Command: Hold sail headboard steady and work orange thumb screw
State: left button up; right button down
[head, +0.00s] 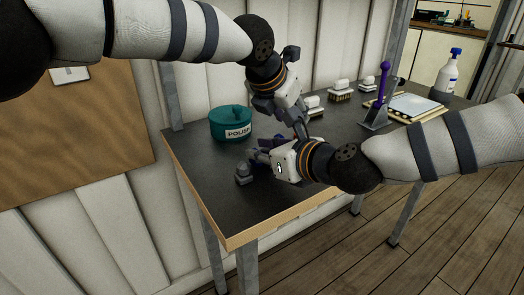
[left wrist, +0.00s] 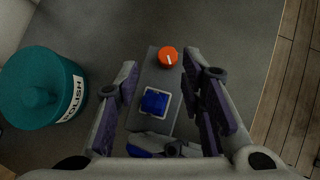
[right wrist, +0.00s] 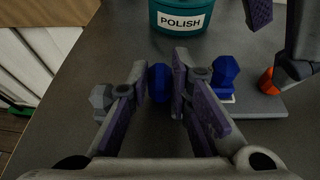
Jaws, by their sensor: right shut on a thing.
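The grey headboard plate (left wrist: 140,118) lies on the dark bench. The orange thumb screw (left wrist: 168,57) with a white mark stands at its far end in the left wrist view; it shows partly in the right wrist view (right wrist: 268,82). A blue knob on a white square (left wrist: 155,102) sits on the plate. My left gripper (left wrist: 163,75) is open above the plate, fingers apart on either side of the screw. My right gripper (right wrist: 158,75) is shut on a blue part (right wrist: 158,84) beside the plate. How that part joins the plate is hidden.
A teal polish tin (head: 231,123) stands close by on the bench (head: 205,185). Brushes (head: 341,92), a purple-handled tool (head: 377,108), a pale board (head: 418,106) and a spray bottle (head: 449,72) are further right. The bench's near left corner is clear.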

pick_arm(q)
jog(key=shift+n+g, duration=0.3)
jog(key=shift+n, duration=0.1)
jog(key=f, duration=0.1)
jog(key=d+f, duration=0.1)
jog(key=w+f, duration=0.1)
jog(key=shift+d+f, duration=0.3)
jog(key=shift+d, duration=0.05)
jog(key=shift+w+d+f, duration=0.2)
jog(key=shift+w+f, duration=0.25)
jog(key=shift+f, duration=0.1)
grip_shut()
jog(key=shift+c, duration=0.2)
grip_release()
